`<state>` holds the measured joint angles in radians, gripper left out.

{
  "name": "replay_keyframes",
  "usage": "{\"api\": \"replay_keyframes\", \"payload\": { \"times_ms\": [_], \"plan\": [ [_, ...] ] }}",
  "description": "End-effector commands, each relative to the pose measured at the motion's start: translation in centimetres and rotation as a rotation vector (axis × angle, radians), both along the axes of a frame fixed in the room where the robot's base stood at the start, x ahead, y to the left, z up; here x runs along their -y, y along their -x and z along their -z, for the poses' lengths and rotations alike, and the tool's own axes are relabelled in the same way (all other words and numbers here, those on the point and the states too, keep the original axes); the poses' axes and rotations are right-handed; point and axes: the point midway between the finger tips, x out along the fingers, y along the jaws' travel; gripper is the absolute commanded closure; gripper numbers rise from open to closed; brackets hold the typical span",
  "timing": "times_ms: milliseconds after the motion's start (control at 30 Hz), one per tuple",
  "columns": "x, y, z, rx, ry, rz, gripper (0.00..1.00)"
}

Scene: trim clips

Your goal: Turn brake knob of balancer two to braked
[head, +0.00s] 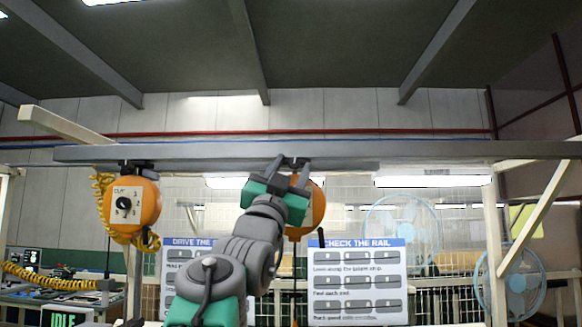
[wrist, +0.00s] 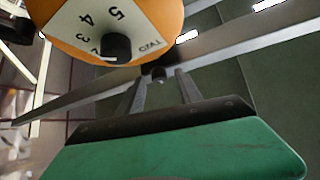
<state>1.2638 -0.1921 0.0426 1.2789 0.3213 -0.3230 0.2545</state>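One orange balancer (wrist: 165,12) fills the top of the wrist view, upside down, with a white numbered dial plate (wrist: 82,22) and a black dial knob (wrist: 116,46). In the head view the same balancer (head: 318,208) hangs under the rail, partly hidden behind my gripper. A small dark knob-like part (wrist: 158,73) sits beside it at the rail. My gripper (head: 289,163) is open, its fingers (wrist: 159,77) reaching up on either side of that part, with gaps showing. Whether they touch it, and which way it is turned, I cannot tell. The plate's small lettering is hard to read.
A second orange balancer (head: 149,204) with a dial and coiled yellow hose hangs at the left. The overhead rail (head: 450,150) crosses the view. Two instruction boards (head: 357,245) and fans (head: 402,232) stand behind. A bench with equipment (head: 60,285) is at the lower left.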

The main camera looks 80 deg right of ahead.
Motion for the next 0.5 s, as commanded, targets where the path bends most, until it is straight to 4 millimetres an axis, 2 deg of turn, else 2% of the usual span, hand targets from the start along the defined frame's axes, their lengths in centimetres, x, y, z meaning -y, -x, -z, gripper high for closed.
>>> {"api": "replay_keyframes", "payload": {
  "times_ms": [33, 500],
  "plan": [
    [-0.02, -0.01, 0.01, 0.000, 0.000, 0.000, 0.63],
    [-0.03, -0.03, 0.01, 0.000, 0.000, 0.000, 1.00]
  ]
}}
